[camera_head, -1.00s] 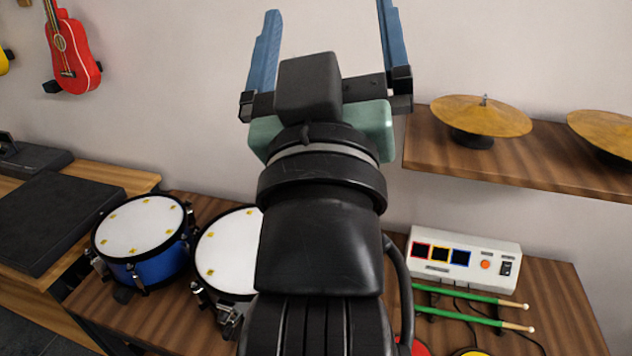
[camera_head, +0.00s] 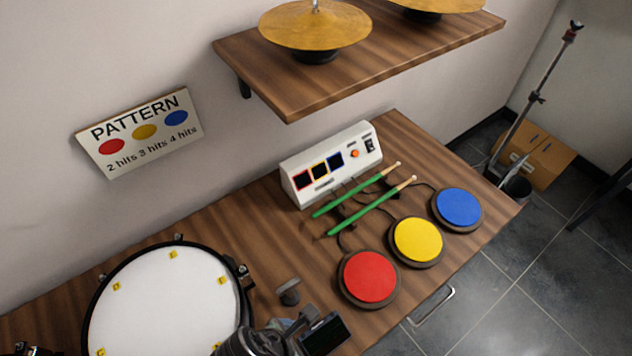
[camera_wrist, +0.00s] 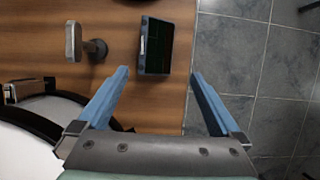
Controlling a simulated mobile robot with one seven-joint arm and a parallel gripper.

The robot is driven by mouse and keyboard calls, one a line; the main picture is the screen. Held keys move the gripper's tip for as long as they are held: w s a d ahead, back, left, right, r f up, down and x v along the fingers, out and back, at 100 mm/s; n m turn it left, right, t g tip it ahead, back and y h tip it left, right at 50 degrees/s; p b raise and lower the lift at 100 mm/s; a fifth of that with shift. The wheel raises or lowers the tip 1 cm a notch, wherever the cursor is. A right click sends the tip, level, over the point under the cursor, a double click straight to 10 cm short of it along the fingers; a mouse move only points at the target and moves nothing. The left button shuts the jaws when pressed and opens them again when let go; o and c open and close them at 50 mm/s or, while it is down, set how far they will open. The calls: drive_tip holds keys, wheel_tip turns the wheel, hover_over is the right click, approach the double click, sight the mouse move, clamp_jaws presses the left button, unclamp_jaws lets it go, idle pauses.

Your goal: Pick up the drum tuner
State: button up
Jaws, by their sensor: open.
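A small dark device with a greenish-black screen, which looks like the drum tuner (camera_head: 326,333), sits near the front edge of the wooden table at the bottom of the head view. In the wrist view the tuner (camera_wrist: 157,45) is just beyond and between my fingertips, near the table edge. My gripper (camera_wrist: 159,74) is open and empty, its two blue fingers either side of the tuner's near end, apart from it. In the head view my arm partly covers the tuner's left side.
A grey T-shaped piece (camera_head: 289,291) stands left of the tuner. A white drum (camera_head: 165,305) is further left. Red (camera_head: 368,277), yellow (camera_head: 418,240) and blue (camera_head: 458,208) pads, green sticks (camera_head: 370,205) and a white control box (camera_head: 332,163) lie beyond. Tiled floor lies past the edge.

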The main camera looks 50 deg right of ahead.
sight(323, 338)
drive_tip(key=x, duration=0.7)
drive_tip(key=b+x, duration=0.1)
drive_tip(key=x, duration=0.3)
drive_tip(key=shift+w+d+f, duration=0.25)
drive_tip(key=shift+d+f, duration=0.05)
drive_tip(key=c, duration=1.3)
